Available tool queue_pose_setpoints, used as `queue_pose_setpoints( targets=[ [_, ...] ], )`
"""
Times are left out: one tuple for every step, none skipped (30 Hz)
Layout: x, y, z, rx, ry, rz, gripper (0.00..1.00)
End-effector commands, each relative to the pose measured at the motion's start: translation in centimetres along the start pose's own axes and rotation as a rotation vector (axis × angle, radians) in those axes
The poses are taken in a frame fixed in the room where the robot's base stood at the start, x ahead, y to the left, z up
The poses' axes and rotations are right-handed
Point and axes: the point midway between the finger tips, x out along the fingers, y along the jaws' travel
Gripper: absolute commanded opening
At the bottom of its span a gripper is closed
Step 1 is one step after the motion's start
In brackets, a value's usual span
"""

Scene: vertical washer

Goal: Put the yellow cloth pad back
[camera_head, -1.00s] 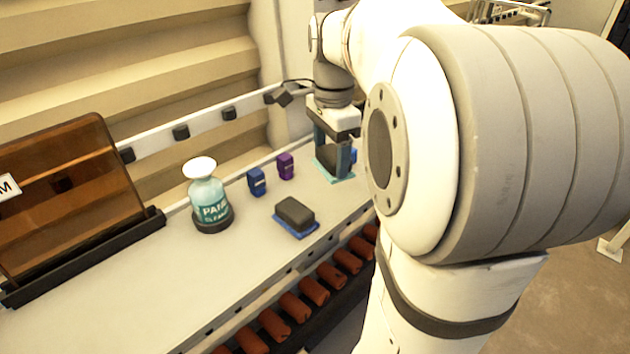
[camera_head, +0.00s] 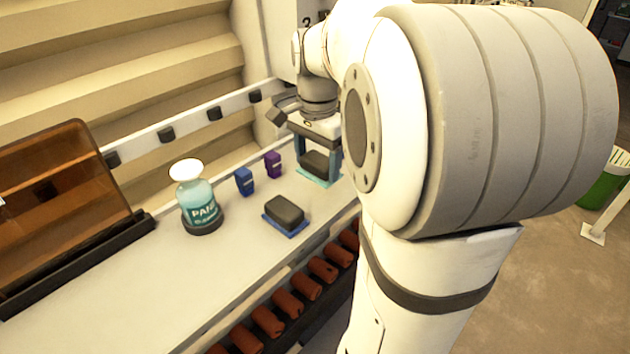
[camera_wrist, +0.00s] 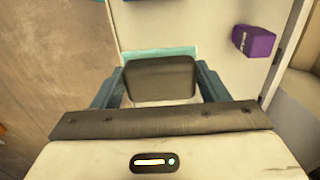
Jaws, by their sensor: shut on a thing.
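My gripper (camera_head: 320,160) points down at the far end of the pale counter. Its two blue-grey fingers stand on either side of a dark grey block (camera_head: 316,164), and it is shut on this block. In the wrist view the block (camera_wrist: 161,79) sits between the fingers. A flat teal piece (camera_head: 318,181) shows under the block; I cannot tell whether the two are joined. A similar dark block (camera_head: 285,211) lies on a blue flat piece (camera_head: 288,228) nearer on the counter. No yellow pad shows in any view.
A blue box (camera_head: 244,181) and a purple box (camera_head: 273,164) stand left of my gripper. A spray-type bottle (camera_head: 198,203) stands further left, near an amber panel (camera_head: 60,200). A rail runs along the counter's back. The near-left counter (camera_head: 120,290) is clear.

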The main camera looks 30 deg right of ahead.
Motion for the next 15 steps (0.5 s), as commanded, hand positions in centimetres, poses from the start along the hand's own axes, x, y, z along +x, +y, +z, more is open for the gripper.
queue_pose_setpoints(
  targets=[
    [0.7,0.1,0.1,0.000,-0.002,0.002,0.43],
    [1.0,0.0,0.0,0.000,-0.001,0.002,0.43],
    [1.4,0.0,0.0,0.000,-0.001,0.002,0.43],
    [1.6,0.0,0.0,0.000,-0.001,0.001,0.43],
    [1.9,0.0,0.0,0.001,-0.001,0.001,0.43],
    [2.3,0.0,0.1,0.001,-0.002,0.002,0.43],
    [2.8,0.0,0.1,0.001,-0.002,0.003,0.43],
    [3.2,0.0,0.1,0.001,-0.002,0.002,0.43],
    [3.8,0.0,0.1,0.001,-0.002,0.003,0.43],
    [4.2,0.0,0.1,0.001,-0.002,0.003,0.43],
    [4.6,0.0,0.1,0.001,-0.002,0.003,0.43],
    [5.0,0.0,0.1,0.001,-0.001,0.002,0.43],
    [5.2,0.0,0.1,0.001,-0.002,0.002,0.43],
    [5.4,0.0,0.1,0.001,-0.001,0.002,0.43],
    [5.5,0.0,0.1,0.001,0.000,0.000,0.43]
  ],
)
